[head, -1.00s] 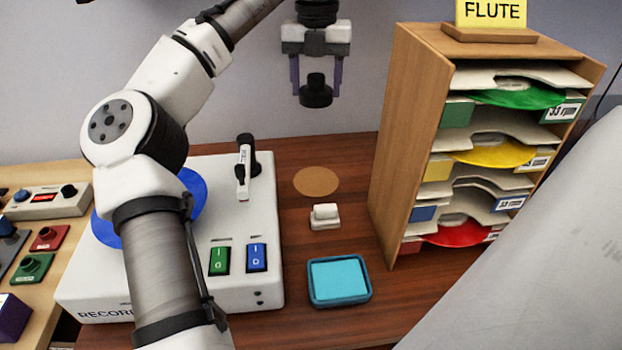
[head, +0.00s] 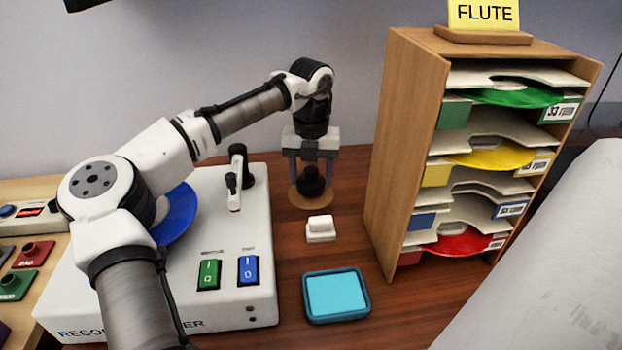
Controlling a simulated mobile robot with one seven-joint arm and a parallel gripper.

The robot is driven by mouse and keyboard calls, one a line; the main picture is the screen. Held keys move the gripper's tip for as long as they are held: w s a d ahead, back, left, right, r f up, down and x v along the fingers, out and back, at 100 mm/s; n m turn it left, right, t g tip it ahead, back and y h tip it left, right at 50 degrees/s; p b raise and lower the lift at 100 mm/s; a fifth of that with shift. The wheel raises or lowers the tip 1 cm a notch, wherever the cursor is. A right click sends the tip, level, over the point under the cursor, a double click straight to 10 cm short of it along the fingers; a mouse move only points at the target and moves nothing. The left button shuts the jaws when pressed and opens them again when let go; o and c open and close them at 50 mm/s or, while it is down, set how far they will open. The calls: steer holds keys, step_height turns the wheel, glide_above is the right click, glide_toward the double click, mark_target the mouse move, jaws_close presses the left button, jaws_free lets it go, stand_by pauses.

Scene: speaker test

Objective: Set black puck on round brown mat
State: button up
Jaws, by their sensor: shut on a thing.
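My gripper (head: 311,172) points down with its two fingers shut on the knob of the black puck (head: 311,188). The puck is at the round brown mat (head: 311,204), over its middle as seen from here, and hides much of it. The mat's front and side rim shows on the brown table. I cannot tell whether the puck touches the mat or hangs just above it.
A white block (head: 320,230) stands just in front of the mat, and a blue tray (head: 337,297) lies nearer. The white record player (head: 240,290) is on the left. A wooden rack (head: 410,130) of records and sleeves stands close on the right.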

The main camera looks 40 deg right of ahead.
mark_target(311, 169)
steer(key=shift+f, duration=0.65)
steer(key=shift+f, duration=0.15)
steer(key=o, duration=1.1)
step_height(311, 169, up, 12)
steer(key=shift+r+p, duration=0.15)
steer(key=shift+p, duration=0.3)
